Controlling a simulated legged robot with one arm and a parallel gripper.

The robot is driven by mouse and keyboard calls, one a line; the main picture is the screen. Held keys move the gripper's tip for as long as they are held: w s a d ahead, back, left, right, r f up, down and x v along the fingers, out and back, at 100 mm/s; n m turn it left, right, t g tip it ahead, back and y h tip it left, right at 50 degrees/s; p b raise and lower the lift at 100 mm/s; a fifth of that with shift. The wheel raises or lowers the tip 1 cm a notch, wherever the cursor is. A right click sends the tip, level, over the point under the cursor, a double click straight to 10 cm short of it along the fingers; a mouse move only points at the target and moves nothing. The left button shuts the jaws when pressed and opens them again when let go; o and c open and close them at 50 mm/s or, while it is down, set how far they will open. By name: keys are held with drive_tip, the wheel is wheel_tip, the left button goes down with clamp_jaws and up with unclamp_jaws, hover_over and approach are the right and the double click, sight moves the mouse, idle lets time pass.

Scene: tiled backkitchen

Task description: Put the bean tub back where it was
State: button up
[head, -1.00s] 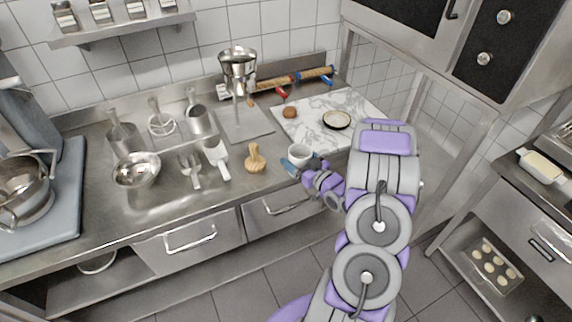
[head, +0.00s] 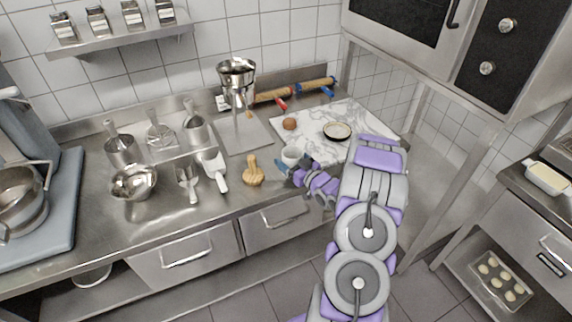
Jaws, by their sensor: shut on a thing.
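A small white tub (head: 291,154), which I take to be the bean tub, is at the front left edge of the marble slab (head: 300,140). My gripper (head: 287,167) is shut on it from the front, with its blue fingertip showing at the near left. The tub looks roughly upright. Its contents are too small to make out, and I cannot tell whether its base touches the surface.
A wooden tool (head: 253,172) stands just left of the gripper. A brown ball (head: 290,123) and a tart-like dish (head: 337,131) sit on the slab. A scoop (head: 214,168) and a steel bowl (head: 134,182) lie further left. Rolling pins (head: 316,85) lie behind the slab.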

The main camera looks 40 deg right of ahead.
drive_tip(key=shift+w+d+f, duration=0.15)
drive_tip(key=shift+w, duration=0.5)
drive_tip(key=shift+w+a, duration=0.3)
drive_tip(key=shift+w, duration=0.15)
drive_tip(key=f, duration=0.1)
drive_tip(key=f+b, duration=0.1)
drive_tip(key=f, duration=0.1)
drive_tip(key=shift+w+a+f, duration=0.15)
drive_tip(key=shift+w+a, duration=0.1)
drive_tip(key=shift+d, duration=0.4)
drive_tip(key=o, duration=1)
drive_tip(key=shift+d, duration=0.1)
drive_tip(key=shift+o, duration=1)
drive_tip(key=shift+a, duration=0.4)
drive_tip(key=shift+s, duration=0.15)
drive_tip(key=s+p, duration=0.1)
drive_tip(key=s, duration=1)
drive_tip(key=shift+s, duration=0.35)
